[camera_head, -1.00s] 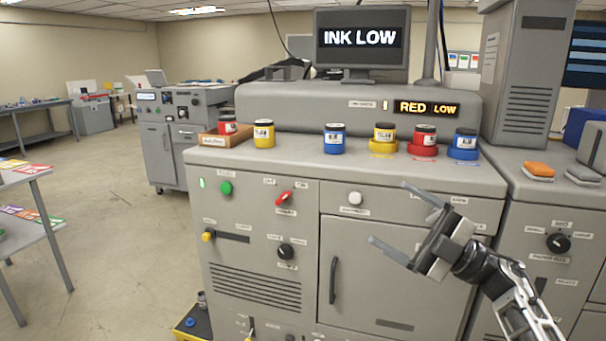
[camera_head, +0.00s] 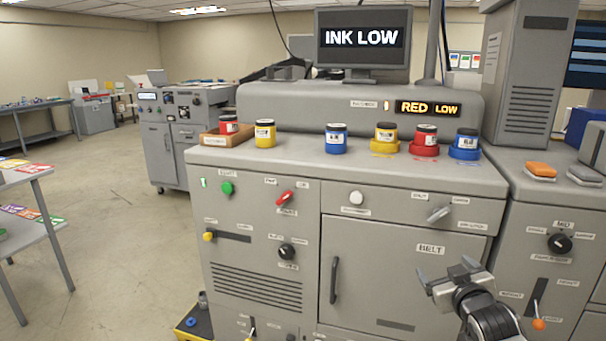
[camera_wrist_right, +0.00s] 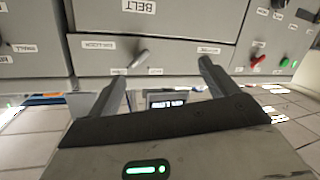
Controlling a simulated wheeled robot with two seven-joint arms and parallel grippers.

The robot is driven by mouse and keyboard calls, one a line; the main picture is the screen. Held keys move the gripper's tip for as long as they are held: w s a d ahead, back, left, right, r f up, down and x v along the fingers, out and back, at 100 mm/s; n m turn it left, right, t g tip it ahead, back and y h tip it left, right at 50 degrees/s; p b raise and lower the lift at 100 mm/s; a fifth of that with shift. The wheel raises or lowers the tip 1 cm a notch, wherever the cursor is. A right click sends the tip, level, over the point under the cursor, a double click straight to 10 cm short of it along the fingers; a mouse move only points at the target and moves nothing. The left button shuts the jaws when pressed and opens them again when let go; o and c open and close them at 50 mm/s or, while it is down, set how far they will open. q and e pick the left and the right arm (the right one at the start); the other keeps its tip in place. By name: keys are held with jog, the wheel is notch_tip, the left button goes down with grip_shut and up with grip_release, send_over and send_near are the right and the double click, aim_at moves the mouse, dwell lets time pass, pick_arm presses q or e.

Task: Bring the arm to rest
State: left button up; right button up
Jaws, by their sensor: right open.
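My right gripper (camera_head: 449,275) is open and empty in front of the grey machine's cabinet door marked BELT (camera_head: 395,280), low at the right of the head view. In the right wrist view its two fingers (camera_wrist_right: 160,85) stand apart with nothing between them, and the cabinet front with a grey lever (camera_wrist_right: 138,60) lies beyond. My left gripper is not in the head view.
The grey machine (camera_head: 270,165) carries several ink jars, among them a blue jar (camera_head: 336,139) and a red jar (camera_head: 425,140). A grey lever (camera_head: 438,214) sticks out above my right gripper. An orange-tipped lever (camera_head: 538,322) is at its right. Open floor (camera_head: 120,230) lies left.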

jog(key=s+a+f+g+y, duration=0.1)
jog(key=s+a+f, duration=0.4)
jog(key=s+f, duration=0.25)
jog(key=s+a+f+g+y, duration=0.1)
jog(key=s+a+f+g, duration=0.1)
jog(key=s+a+f, duration=0.4)
jog(key=s+a+f+g+y, duration=0.1)
jog(key=s+a+f, duration=0.1)
jog(key=s, duration=0.8)
jog(key=s+a+f+g, duration=0.1)
jog(key=s+a+f, duration=0.2)
jog(key=s, duration=0.7)
jog(key=shift+s+f+g+y, duration=0.3)
jog(key=shift+f+y, duration=0.05)
jog(key=shift+y, duration=0.05)
